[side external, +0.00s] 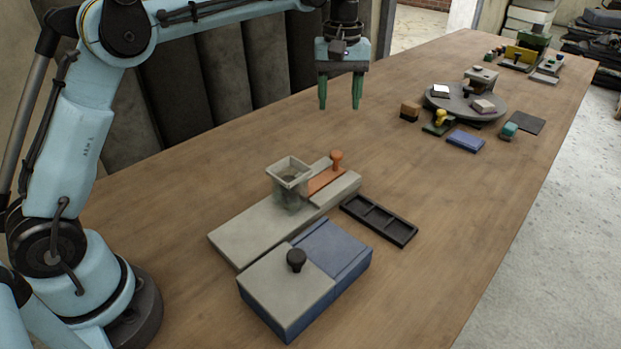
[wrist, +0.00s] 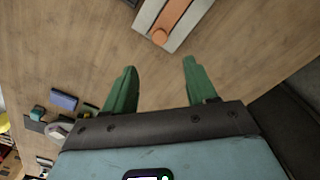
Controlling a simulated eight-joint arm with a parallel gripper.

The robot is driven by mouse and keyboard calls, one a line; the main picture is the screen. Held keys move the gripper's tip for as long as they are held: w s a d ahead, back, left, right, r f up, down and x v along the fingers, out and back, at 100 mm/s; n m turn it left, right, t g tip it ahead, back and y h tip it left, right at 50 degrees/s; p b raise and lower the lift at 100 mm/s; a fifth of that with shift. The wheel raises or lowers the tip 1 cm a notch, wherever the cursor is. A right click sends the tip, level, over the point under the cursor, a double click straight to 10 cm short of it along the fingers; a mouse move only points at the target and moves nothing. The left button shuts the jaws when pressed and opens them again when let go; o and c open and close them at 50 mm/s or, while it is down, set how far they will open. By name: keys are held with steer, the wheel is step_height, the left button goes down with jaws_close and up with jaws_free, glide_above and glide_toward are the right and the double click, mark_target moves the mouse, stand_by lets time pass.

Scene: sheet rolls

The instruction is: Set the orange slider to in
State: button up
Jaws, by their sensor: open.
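The orange slider (side external: 326,181) is a flat strip with an upright orange knob (side external: 337,158) at its far end. It lies in a channel of a long grey block (side external: 240,231), beside a cloudy square hopper (side external: 289,172). In the wrist view the slider (wrist: 175,13) and part of its grey block show at the top, with the knob (wrist: 159,37) at the near end. My gripper (side external: 340,106) is open and empty, in the air above the table beyond the block. Its green fingers (wrist: 157,66) point toward the block in the wrist view, apart from the knob.
A blue box with a grey lid and black knob (side external: 297,259) stands in front of the block. A black compartment tray (side external: 379,219) lies to its right. A round turntable (side external: 437,101) with small items stands farther back. The wooden table (side external: 200,205) has free room around these.

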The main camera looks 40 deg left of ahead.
mark_target(336, 153)
step_height(336, 153, down, 12)
steer(key=shift+f, duration=0.1)
stand_by(0.5)
steer(key=shift+c, duration=0.3)
jaws_close()
